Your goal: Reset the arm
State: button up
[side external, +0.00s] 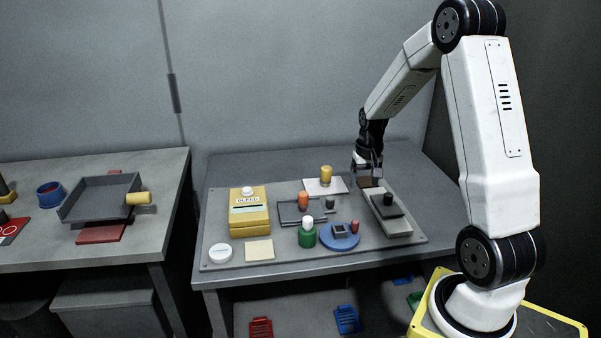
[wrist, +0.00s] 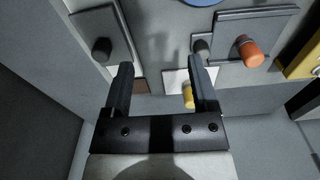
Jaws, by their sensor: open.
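My gripper (side external: 368,172) is at the back right of the grey board on the middle table, just above a small brown patch by the far end of a pale block with a dark, knobbed lid (side external: 387,205). In the wrist view my gripper (wrist: 162,80) has its two dark fingers apart with nothing between them. The brown patch (wrist: 140,87) shows beside the left finger. A white plate with a yellow knob (wrist: 188,96) lies partly behind the right finger. Whether the fingertips touch anything is hard to tell.
The board (side external: 290,259) also holds a yellow box (side external: 249,222), an orange-knobbed dark frame (side external: 303,201), a green bottle with white cap (side external: 307,237) and a blue disc (side external: 340,243). A left table (side external: 128,255) carries a dark tray (side external: 96,187). Coloured pieces lie below the middle table.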

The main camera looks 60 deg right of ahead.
jog(key=s+a+n+t, duration=0.1)
jog(key=a+n, duration=0.3)
jog(key=a, duration=1)
jog(key=s+a+r+n+t, duration=0.1)
jog(key=s+a+n, duration=0.2)
jog(key=a, duration=1)
jog(key=shift+s+a+r+n, duration=0.25)
jog(key=shift+a+n, duration=0.1)
jog(key=shift+n, duration=0.75)
